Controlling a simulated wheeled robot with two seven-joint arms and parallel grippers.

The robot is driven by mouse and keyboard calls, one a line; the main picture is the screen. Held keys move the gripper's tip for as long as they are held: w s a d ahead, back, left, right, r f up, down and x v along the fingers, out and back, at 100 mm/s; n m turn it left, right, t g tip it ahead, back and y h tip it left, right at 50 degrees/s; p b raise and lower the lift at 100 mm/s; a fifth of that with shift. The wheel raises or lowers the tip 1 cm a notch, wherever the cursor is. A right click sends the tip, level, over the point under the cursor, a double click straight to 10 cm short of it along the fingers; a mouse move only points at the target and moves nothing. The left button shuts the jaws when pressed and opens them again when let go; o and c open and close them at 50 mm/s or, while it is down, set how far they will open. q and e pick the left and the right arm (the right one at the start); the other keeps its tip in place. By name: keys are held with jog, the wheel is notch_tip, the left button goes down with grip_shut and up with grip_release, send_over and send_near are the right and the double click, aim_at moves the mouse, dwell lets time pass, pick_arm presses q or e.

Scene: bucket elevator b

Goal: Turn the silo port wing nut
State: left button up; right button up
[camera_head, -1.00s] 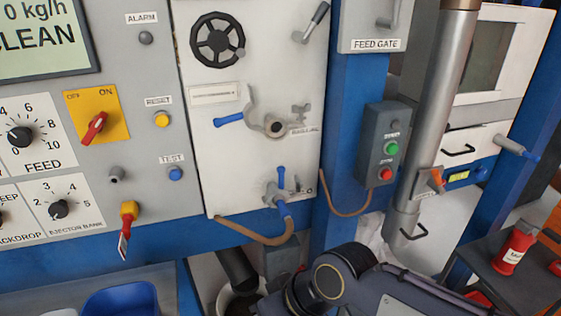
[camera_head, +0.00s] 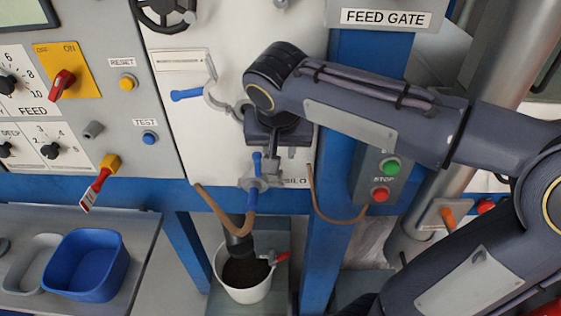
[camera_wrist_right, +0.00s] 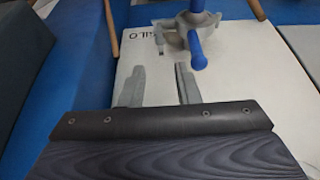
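The silo port is the lower fitting (camera_head: 257,183) on the white panel, a grey clamp with blue handles beside a partly covered SILO label. In the right wrist view the clamp (camera_wrist_right: 190,30) is at the top, with a small grey piece at its left that looks like the wing nut (camera_wrist_right: 160,42). My right gripper (camera_head: 279,164) points down in front of the panel, just above and right of the clamp. Its two fingers (camera_wrist_right: 160,64) are apart with nothing between them, their tips just short of the wing nut. I cannot tell whether they touch it. My left gripper is not in view.
Another port with a blue handle (camera_head: 187,95) is partly hidden behind my right wrist. A control box with green and red buttons (camera_head: 381,195) is right. A blue bin (camera_head: 88,266) stands lower left.

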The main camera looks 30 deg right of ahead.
aim_at(280, 175)
jog(key=x, duration=0.7)
jog(key=shift+f, duration=0.1)
grip_shut()
